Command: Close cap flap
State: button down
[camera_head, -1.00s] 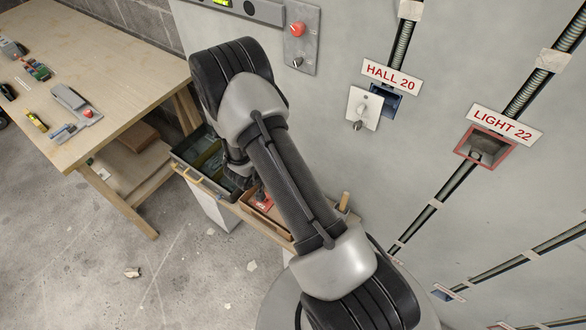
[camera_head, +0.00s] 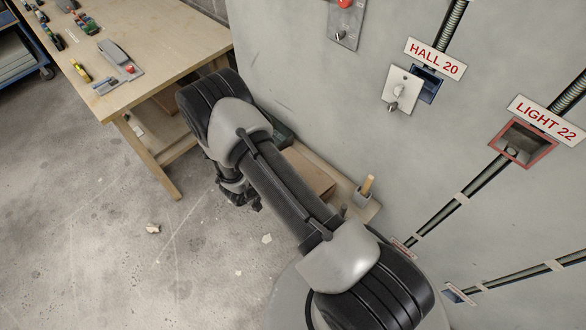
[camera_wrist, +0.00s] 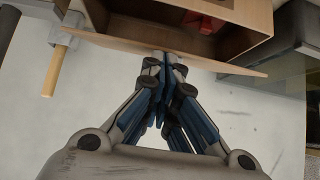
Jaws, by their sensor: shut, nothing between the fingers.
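In the wrist view, a light wooden box (camera_wrist: 225,45) is open at the top of the picture, with a red item (camera_wrist: 203,22) inside. A thin wooden flap (camera_wrist: 115,42) runs along its near edge and stands open. My gripper (camera_wrist: 163,62) is shut and empty, its fingertips at the flap's edge; I cannot tell if they touch it. In the head view, the box (camera_head: 308,174) is mostly hidden behind my arm, and my gripper (camera_head: 243,198) is partly hidden below the arm's far end.
A wooden-handled tool (camera_wrist: 55,70) sits in a grey holder left of the box. A dark bin (camera_wrist: 300,38) stands at its right. The wall panel carries HALL 20 (camera_head: 435,58) and LIGHT 22 (camera_head: 546,119) signs. A workbench (camera_head: 150,50) stands at the left; the floor between is mostly clear.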

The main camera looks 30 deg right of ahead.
jog(key=shift+s+a+f+b, duration=0.1)
jog(key=shift+a+f+b, duration=0.15)
jog(key=shift+f, duration=0.4)
jog(key=shift+s+a+f+b, duration=0.1)
jog(key=shift+a+f+b, duration=0.15)
jog(key=shift+f, duration=0.35)
jog(key=shift+s+a+f+b, duration=0.1)
jog(key=shift+a+f+b, duration=0.15)
jog(key=shift+f, duration=0.4)
jog(key=shift+a, duration=0.1)
